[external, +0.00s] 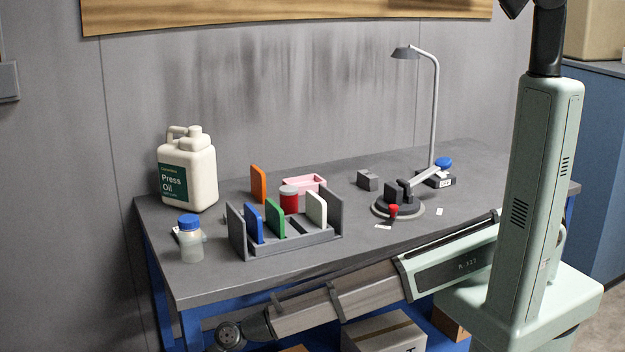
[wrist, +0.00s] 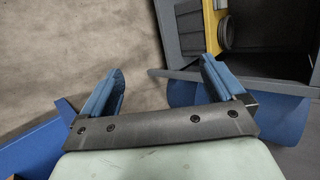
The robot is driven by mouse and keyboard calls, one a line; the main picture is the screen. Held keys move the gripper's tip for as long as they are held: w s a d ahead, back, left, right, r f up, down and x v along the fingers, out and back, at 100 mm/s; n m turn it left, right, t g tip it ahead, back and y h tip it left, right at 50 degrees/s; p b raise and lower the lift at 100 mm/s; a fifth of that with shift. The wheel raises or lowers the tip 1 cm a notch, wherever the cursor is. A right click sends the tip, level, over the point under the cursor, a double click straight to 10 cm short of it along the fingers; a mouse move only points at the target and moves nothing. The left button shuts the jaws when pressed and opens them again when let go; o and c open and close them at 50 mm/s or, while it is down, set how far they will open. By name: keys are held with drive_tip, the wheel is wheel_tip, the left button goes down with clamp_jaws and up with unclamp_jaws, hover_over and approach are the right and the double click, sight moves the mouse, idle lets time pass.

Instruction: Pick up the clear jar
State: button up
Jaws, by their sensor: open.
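A clear, cloudy jar (external: 192,247) with a blue lid stands upright near the left front corner of the grey bench (external: 300,292) in the external view. It is just left of the grey rack and in front of the press oil jug. A small label or card lies partly hidden behind it. My gripper (wrist: 161,68) shows in the wrist view with its two blue fingers wide apart and nothing between them. The jar is not in the wrist view, and I cannot make out the fingers in the external view.
A grey rack (external: 292,240) holds upright coloured plates beside the jar. A red jar (external: 289,201) and pink bin (external: 304,183) stand behind it. The press oil jug (external: 187,170) is at the back left. A lamp (external: 434,110) stands at right. A grey bin (wrist: 184,32) edges the wrist view.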

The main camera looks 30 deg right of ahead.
drive_tip(key=s+a+r+m, duration=0.2)
drive_tip(key=s+a+r, duration=0.1)
drive_tip(key=a+r, duration=0.35)
wheel_tip(320, 180, up, 36)
drive_tip(key=m+t+h, duration=0.3)
drive_tip(key=m+h, duration=0.7)
drive_tip(key=m, duration=0.7)
hover_over(188, 219)
drive_tip(key=w, duration=0.1)
drive_tip(key=f, duration=0.7)
drive_tip(key=shift+d, duration=0.25)
drive_tip(key=shift+s+a+f, duration=0.1)
drive_tip(key=shift+f, duration=1.45)
drive_tip(key=shift+s+a+f, duration=0.1)
drive_tip(key=shift+f, duration=1.45)
drive_tip(key=c, duration=1.7)
drive_tip(key=shift+c, duration=0.2)
